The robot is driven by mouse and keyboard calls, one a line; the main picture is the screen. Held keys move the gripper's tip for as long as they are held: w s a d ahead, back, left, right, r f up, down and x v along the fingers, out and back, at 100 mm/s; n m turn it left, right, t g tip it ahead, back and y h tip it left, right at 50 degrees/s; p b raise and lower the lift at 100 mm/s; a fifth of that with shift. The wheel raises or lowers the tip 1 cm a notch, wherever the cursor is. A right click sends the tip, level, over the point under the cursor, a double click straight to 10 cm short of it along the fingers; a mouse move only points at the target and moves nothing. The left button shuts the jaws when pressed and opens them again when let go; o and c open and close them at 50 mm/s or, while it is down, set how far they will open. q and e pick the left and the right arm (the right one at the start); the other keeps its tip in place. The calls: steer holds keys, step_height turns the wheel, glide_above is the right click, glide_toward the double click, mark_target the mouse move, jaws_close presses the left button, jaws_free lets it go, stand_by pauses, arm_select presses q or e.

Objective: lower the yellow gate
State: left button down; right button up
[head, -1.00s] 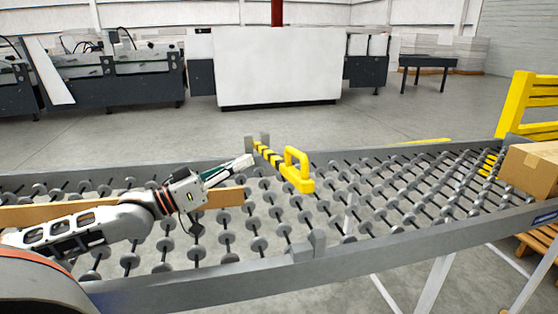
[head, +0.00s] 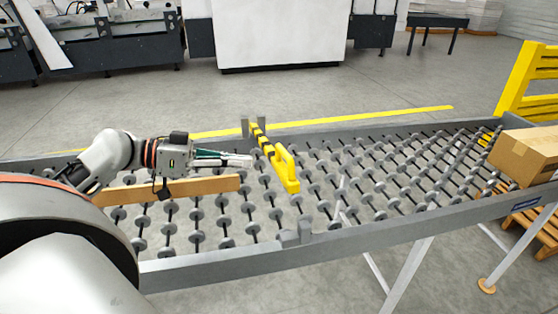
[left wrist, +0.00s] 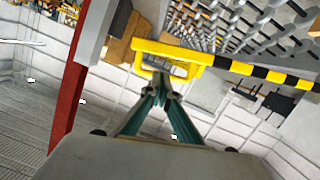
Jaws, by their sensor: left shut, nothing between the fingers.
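The yellow gate is a bar with black and yellow stripes (head: 262,139) and a yellow loop handle (head: 287,170). It runs from posts on the conveyor's far rail towards the near side. Its handle end appears above the rollers, short of the near bracket (head: 298,234). My left gripper (head: 248,161) is shut and empty, just left of the bar and handle. In the left wrist view, the shut fingertips (left wrist: 160,82) appear close to the yellow handle (left wrist: 140,58); I cannot tell whether they touch. The striped bar (left wrist: 262,73) extends right there. My right gripper is not in view.
The roller conveyor (head: 215,270) has raised side rails. A long brown piece (head: 205,185) lies on it below my left arm. A cardboard box (head: 522,155) sits at the right end beside a yellow fence (head: 528,80). The rollers between gate and box are clear.

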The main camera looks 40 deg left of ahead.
arm_select(q)
steer(key=x, duration=0.8)
steer(key=shift+w+d, duration=0.25)
steer(key=shift+w, duration=0.05)
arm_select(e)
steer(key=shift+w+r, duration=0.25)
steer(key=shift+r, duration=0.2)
arm_select(q)
steer(key=shift+f, duration=0.15)
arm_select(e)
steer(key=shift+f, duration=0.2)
arm_select(q)
step_height(320, 180, down, 7)
steer(key=s+d+m+b, duration=0.1)
steer(key=b, duration=0.3)
steer(key=shift+d, duration=0.15)
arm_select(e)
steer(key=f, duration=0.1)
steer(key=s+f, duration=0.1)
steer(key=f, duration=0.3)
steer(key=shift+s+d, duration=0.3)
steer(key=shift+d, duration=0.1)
arm_select(q)
steer(key=shift+s, duration=0.1)
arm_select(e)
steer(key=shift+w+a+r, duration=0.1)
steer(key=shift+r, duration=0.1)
